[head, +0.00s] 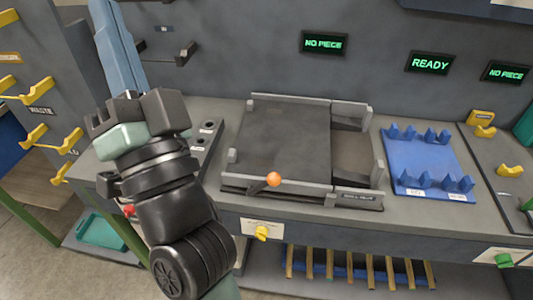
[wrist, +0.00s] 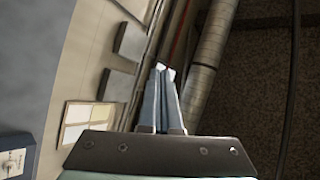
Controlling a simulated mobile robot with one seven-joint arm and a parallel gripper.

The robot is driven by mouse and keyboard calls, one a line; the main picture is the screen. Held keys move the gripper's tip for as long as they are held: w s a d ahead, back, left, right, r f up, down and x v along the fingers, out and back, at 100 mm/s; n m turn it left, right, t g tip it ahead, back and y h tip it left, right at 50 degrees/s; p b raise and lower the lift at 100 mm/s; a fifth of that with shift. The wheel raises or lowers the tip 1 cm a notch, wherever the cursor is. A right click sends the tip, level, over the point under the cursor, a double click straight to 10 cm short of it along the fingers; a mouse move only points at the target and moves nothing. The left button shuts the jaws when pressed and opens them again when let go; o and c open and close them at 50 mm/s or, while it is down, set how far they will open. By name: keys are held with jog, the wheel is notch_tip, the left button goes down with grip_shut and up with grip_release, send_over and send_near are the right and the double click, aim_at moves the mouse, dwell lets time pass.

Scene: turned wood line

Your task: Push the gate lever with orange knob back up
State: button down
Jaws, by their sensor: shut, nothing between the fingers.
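The gate lever's orange knob (head: 274,180) shows in the head view at the front edge of a grey fixture (head: 285,139). Its short dark lever arm (head: 257,187) runs down and left from the knob, looking nearly flat. My gripper (wrist: 161,70) shows in the wrist view with its two slim grey-blue fingers together and nothing between them. In the head view my arm rises at the left, with the hand well left of the knob and apart from it. The wrist view shows neither lever nor knob; it looks toward a wall and overhead pipes.
A blue tray (head: 420,162) with upright holders stands right of the fixture. A dark strip with round sockets (head: 207,140) lies to its left, partly behind my arm. Yellow hooks (head: 38,88) are at far left. Wall displays read READY (head: 430,63) and NO PIECE (head: 324,43).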

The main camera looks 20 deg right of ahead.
jog(key=w+d+f+m+g+h, duration=0.2)
jog(key=d+f+m+h, duration=0.35)
jog(key=f+m, duration=0.35)
jog(key=m+g+h, duration=0.8)
jog(key=m+g, duration=0.4)
jog(key=m, duration=0.3)
send_near(300, 185)
jog(key=v, duration=0.4)
jog(key=shift+d+f+y+b, duration=0.1)
jog(key=shift+d+y+b, duration=0.2)
jog(key=shift+b, duration=0.1)
jog(key=x, duration=1)
jog(key=shift+w+r+b, duration=0.15)
jog(key=shift+r+b, duration=0.1)
jog(key=shift+b, duration=0.05)
jog(key=shift+w+a+r+p, duration=0.2)
jog(key=shift+a+r, duration=0.15)
jog(key=shift+a, duration=0.2)
jog(key=shift+w+a+r+p, duration=0.2)
jog(key=shift+a+r, duration=0.1)
jog(key=shift+a, duration=0.25)
jog(key=shift+w+a+r+p, duration=0.2)
jog(key=shift+a+r, duration=0.15)
jog(key=shift+a, duration=0.2)
